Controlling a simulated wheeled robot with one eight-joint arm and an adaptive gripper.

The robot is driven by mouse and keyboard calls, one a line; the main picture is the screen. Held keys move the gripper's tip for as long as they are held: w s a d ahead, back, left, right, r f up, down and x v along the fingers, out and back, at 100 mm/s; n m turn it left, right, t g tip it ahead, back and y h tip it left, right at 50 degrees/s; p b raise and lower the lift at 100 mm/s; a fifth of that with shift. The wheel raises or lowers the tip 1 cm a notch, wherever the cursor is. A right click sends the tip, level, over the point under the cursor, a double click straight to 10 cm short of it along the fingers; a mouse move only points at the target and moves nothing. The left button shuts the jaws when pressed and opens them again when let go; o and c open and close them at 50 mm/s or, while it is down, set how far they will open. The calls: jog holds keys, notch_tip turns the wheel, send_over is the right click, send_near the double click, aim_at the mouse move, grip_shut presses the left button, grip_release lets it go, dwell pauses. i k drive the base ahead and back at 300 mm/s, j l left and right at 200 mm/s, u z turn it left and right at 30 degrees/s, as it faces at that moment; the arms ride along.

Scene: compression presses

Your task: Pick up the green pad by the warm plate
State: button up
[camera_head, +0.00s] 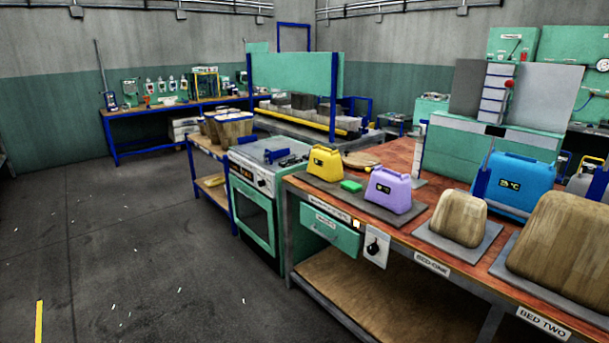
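The pad is apart from both units, as far as I can see. Which surface is the warm plate, I cannot tell from this view. My gripper is not in view.
Wooden blocks (459,218) and a blue unit (520,184) stand further right. A green stove (256,200) adjoins the bench's left end.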

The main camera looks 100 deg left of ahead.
aim_at(349, 185)
jog(key=u, duration=3)
